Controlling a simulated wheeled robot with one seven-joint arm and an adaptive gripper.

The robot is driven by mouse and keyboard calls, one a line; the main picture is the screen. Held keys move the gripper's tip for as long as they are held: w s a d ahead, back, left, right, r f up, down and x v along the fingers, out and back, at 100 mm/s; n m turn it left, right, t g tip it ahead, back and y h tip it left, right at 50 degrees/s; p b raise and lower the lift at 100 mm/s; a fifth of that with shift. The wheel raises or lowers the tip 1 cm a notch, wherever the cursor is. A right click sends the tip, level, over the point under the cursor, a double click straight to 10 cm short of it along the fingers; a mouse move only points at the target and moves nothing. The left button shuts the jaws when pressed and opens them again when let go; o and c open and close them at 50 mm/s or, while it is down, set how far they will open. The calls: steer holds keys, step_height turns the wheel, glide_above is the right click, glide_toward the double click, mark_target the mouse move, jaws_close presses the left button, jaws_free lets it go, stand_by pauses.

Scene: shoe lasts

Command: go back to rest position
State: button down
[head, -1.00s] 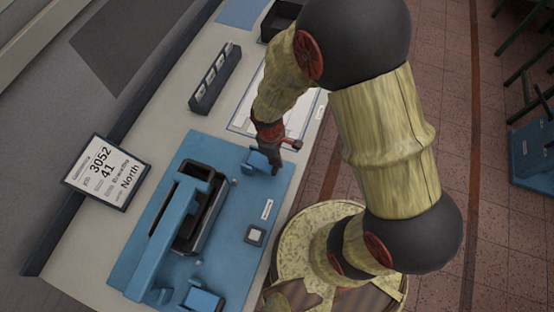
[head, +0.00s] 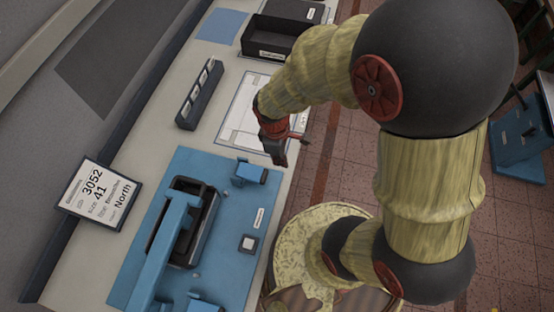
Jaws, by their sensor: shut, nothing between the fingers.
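My gripper (head: 280,160) hangs at the end of my arm in the head view, above the bench near its right edge. It is shut with nothing in it. It is just up and to the right of a small blue block (head: 250,172) on the blue fixture board (head: 237,222), apart from it as far as I can see. The white sheet (head: 238,122) lies behind the gripper and is partly covered by it and the arm.
A blue clamp-like device with a dark tray (head: 217,222) stands on the board. A narrow dark rack (head: 200,95), a black bin (head: 272,38) and a sign reading 3052 (head: 96,195) stand around it.

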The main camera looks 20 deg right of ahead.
stand_by(0.6)
steer(key=s+d+r+m+t+b, duration=0.1)
steer(key=s+r+m+t+b, duration=0.1)
steer(key=r+m+b, duration=0.3)
steer(key=s+d+r+m+t+y+b, duration=0.1)
steer(key=s+r+m+t+b, duration=0.2)
steer(key=r+b, duration=0.5)
steer(key=shift+r+m+t+b, duration=0.25)
steer(key=shift+m+t+b, duration=0.45)
steer(key=shift+m, duration=0.5)
steer(key=shift+s+a, duration=0.1)
steer(key=shift+a, duration=0.1)
